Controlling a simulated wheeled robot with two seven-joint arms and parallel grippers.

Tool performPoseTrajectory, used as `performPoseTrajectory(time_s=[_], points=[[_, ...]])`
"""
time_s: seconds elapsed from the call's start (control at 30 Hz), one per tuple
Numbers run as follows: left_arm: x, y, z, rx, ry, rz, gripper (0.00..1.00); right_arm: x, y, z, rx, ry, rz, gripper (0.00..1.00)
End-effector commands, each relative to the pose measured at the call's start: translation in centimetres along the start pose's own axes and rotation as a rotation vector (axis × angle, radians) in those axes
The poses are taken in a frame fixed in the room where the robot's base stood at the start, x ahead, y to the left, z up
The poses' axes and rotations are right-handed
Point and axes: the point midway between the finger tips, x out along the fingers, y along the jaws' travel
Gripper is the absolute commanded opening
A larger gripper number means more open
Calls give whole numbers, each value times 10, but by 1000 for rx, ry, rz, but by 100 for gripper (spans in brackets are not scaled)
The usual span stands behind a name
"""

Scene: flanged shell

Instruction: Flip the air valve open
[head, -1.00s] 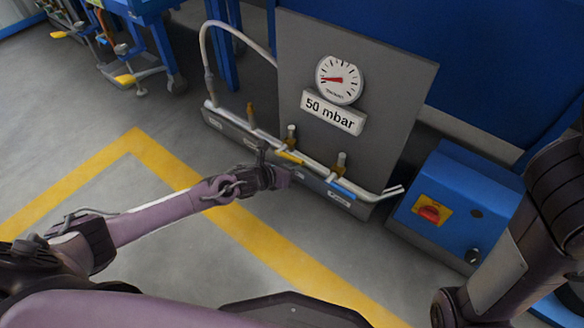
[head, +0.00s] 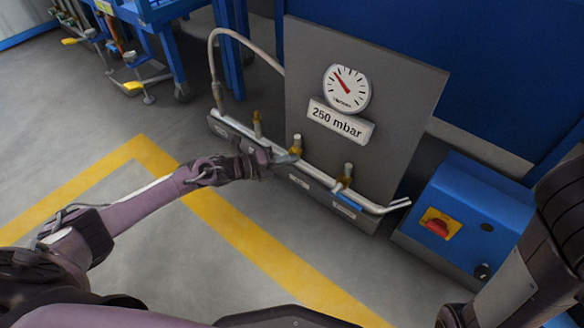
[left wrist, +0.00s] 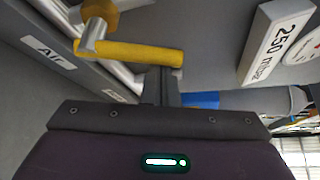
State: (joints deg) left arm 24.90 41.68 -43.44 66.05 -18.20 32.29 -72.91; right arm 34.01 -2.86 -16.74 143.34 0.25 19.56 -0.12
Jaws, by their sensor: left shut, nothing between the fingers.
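The valve with a yellow lever (left wrist: 140,53) shows close up in the left wrist view, with an "Air" label (left wrist: 50,52) on the grey rail beside it. The lever sits at an angle to the pipe. My left gripper (left wrist: 165,85) is shut and empty, its fingertips just beside the lever's free end; I cannot tell whether they touch. In the head view my left gripper (head: 288,157) is at the pipe by the middle brass valve (head: 297,145), and it hides the lever there. The gauge (head: 347,89) stands above a "250 mbar" display (head: 341,121).
Another brass valve (head: 257,122) stands left along the pipe. A valve with a blue lever (head: 349,197) is at the right. The grey panel (head: 400,95) rises behind. A blue box with a red switch (head: 438,226) stands right. The floor in front is clear.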

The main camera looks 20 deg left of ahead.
Motion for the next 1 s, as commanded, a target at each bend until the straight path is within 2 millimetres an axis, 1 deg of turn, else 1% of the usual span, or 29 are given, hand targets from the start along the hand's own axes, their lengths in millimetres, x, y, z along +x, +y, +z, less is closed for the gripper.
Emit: performPoseTrajectory(time_s=[0.03,0.2,0.4,0.6,1.0], points=[[-1,3,3,-34,-3,-21,0,-8,-1,-2,0,-2,1,0],[-6,2,11,-154,-3,-92,0,-19,-1,-2,1,-11,4,0],[-10,0,17,-255,-2,-152,0,-26,-3,-3,2,-13,0,0],[-12,0,21,-250,-1,-148,0,-29,-6,-3,4,-14,-8,0],[-13,0,22,-249,-1,-147,0,-30,-7,-4,3,-12,-11,0]])
